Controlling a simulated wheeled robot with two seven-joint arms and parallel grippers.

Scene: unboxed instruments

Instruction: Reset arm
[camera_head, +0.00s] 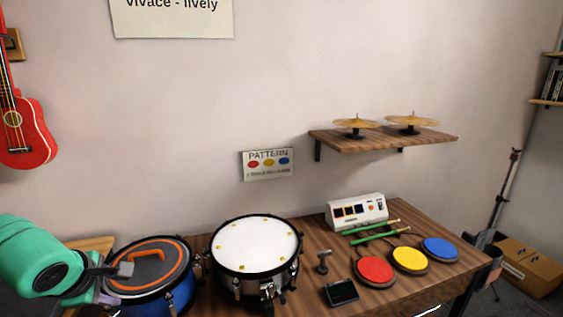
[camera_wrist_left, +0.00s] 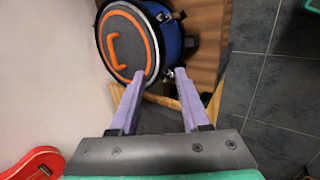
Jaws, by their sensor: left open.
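My left gripper (camera_head: 116,284) comes in from the left on a green arm, in front of the left edge of the blue drum. In the left wrist view the two purple fingers of my left gripper (camera_wrist_left: 157,92) stand apart with nothing between them. The blue drum (camera_head: 172,301) has a dark lid with an orange rim and an orange handle (camera_head: 161,249). In the left wrist view the drum (camera_wrist_left: 168,35) lies beyond the fingertips, seemingly apart from them. My right gripper is in neither view.
A white-topped drum (camera_head: 256,243) stands right of the blue one. The wooden table (camera_head: 316,298) also bears a white box (camera_head: 357,212), green sticks (camera_head: 375,235), red (camera_head: 375,269), yellow (camera_head: 410,258) and blue (camera_head: 440,248) pads. A red ukulele (camera_head: 27,135) hangs at left. Cymbals sit on a shelf (camera_head: 380,140).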

